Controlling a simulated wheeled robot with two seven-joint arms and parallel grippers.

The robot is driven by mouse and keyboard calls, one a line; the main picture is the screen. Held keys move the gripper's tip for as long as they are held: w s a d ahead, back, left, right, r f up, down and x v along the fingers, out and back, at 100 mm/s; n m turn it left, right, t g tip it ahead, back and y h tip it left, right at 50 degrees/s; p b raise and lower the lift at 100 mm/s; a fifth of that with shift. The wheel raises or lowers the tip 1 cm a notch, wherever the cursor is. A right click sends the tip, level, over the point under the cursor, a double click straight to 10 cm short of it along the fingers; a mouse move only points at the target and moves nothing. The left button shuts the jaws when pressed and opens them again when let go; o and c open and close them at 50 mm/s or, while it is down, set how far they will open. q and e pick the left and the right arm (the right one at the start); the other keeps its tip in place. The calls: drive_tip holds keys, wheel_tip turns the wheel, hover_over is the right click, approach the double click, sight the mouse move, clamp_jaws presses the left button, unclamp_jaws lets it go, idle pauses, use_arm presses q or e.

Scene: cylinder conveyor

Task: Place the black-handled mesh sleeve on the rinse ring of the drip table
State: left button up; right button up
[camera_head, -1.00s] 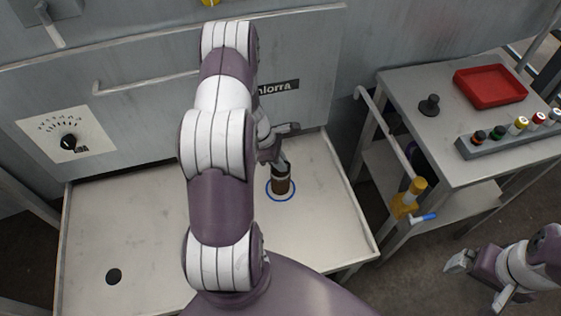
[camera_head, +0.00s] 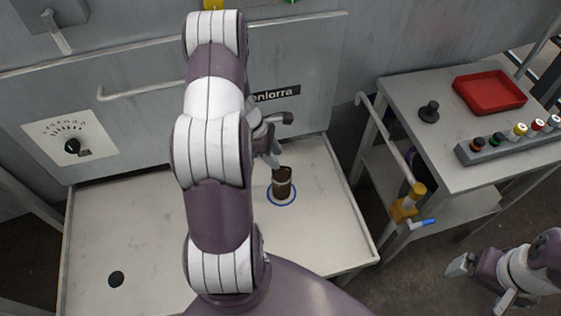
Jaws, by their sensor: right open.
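A dark brown cylinder with a pale band (camera_head: 282,188), which looks like the mesh sleeve, stands upright inside the blue rinse ring (camera_head: 270,201) on the pale drip table (camera_head: 130,230). I cannot make out its handle or mesh. My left gripper (camera_head: 281,138) is just above and behind the sleeve, its fingers spread. One finger is close to the sleeve's top; whether they touch is unclear. My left arm hides part of the table. My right gripper (camera_head: 478,283) is open and empty over the floor at the lower right.
A side table (camera_head: 450,160) at the right carries a red tray (camera_head: 490,90), a black knob-like object (camera_head: 429,111) and a grey rack (camera_head: 510,142) with coloured caps. The drip table has a dark hole (camera_head: 116,279). A panel with a bar handle (camera_head: 140,88) stands behind.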

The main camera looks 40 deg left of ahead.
use_arm(q)
drive_tip(key=w+v, duration=0.1)
drive_tip(key=v, duration=0.5)
drive_tip(key=w+d+r+n+t+y, duration=0.2)
drive_tip(key=w+d+r+n, duration=0.15)
drive_tip(key=n, duration=0.55)
drive_tip(key=w+d+r+n+t+y, duration=0.2)
drive_tip(key=w+r+n, duration=0.25)
drive_tip(key=n, duration=0.55)
drive_tip(key=s+d+r+n+g, duration=0.1)
drive_tip(key=s+d+n, duration=0.6)
drive_tip(key=n, duration=0.7)
drive_tip(key=s+d+r+n+g, duration=0.1)
drive_tip(key=s+d+n+g, duration=0.3)
drive_tip(key=s+n, duration=0.6)
drive_tip(key=d+n, duration=0.2)
drive_tip(key=n, duration=0.3)
drive_tip(key=shift+d+r+p, duration=0.3)
drive_tip(key=shift+d+r, duration=0.05)
drive_tip(key=shift+d, duration=0.05)
